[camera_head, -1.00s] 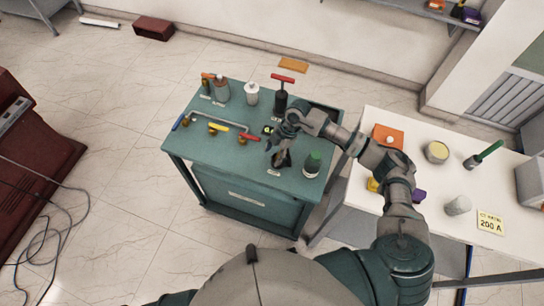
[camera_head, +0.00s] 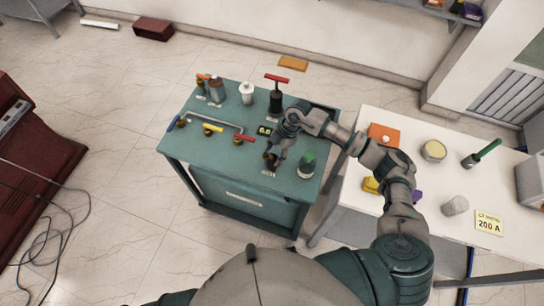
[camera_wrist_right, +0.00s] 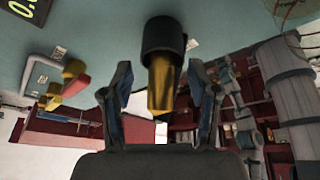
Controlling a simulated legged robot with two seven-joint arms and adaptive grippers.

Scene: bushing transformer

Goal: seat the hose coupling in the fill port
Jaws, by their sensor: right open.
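A black-and-brass fitting (camera_wrist_right: 163,65) stands out from the teal surface in the right wrist view, its black collar at the surface and its brass end toward me. I cannot tell whether it is the hose coupling or the fill port. My right gripper (camera_wrist_right: 160,100) is open, one finger on each side of the fitting, with gaps to both. In the head view the right gripper (camera_head: 273,157) is low over the front right of the teal cabinet (camera_head: 210,158). It partly hides the brownish fitting (camera_head: 267,158) there. My left gripper is not in view.
Close right stands a green-capped container (camera_head: 307,164). Behind are a small display (camera_head: 265,131), a red-handled black pump (camera_head: 276,98), a white bottle (camera_head: 247,93) and a valve pipe (camera_head: 212,128). A white table (camera_head: 410,240) stands right. The cabinet's front left top is clear.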

